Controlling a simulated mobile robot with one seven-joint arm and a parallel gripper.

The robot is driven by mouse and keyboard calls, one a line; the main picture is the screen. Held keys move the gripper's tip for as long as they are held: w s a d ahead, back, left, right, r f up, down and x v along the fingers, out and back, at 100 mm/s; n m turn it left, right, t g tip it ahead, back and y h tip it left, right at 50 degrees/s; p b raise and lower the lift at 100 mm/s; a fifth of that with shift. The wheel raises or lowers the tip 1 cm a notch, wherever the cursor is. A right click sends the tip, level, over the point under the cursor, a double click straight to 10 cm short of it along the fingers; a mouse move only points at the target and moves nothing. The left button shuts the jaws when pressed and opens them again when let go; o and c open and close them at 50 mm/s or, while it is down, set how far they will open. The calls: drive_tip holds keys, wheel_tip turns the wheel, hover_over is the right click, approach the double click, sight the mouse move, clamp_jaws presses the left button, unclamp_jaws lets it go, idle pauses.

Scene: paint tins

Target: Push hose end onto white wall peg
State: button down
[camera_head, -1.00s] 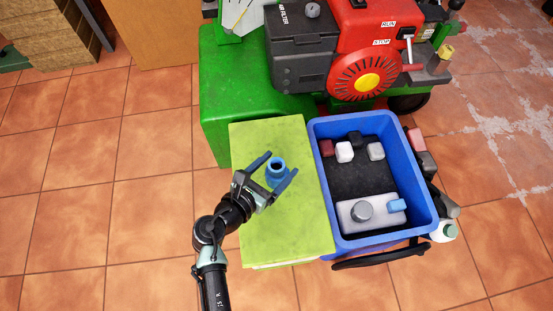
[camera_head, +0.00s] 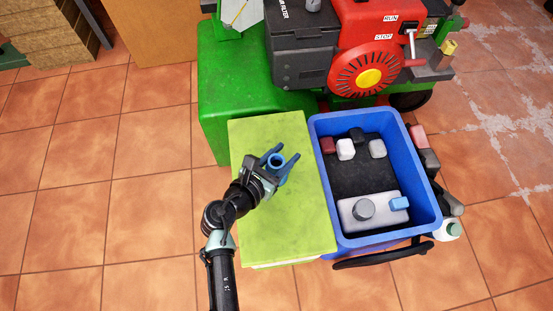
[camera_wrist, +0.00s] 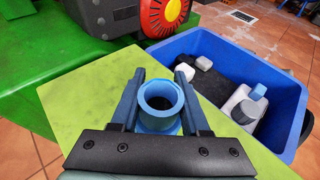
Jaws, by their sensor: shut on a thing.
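A blue hollow, ring-mouthed piece (camera_head: 277,161), which looks like the hose end, is upright over the yellow-green box top (camera_head: 250,225). Its round opening faces up in the wrist view (camera_wrist: 161,96). My gripper (camera_head: 282,157) is shut on it, with one blue-grey finger on each side. The lower part of the piece is hidden by the gripper in the wrist view. I cannot tell whether it touches the box top. I recognise no white wall peg and no hose in these views.
A green machine (camera_head: 225,105) with a red engine (camera_head: 366,48) stands behind. Tiled floor (camera_head: 90,220) is free at left.

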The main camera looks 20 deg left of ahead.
wheel_tip(320, 180, up, 10)
drive_tip(key=p, duration=0.6)
drive_tip(key=shift+p, duration=0.35)
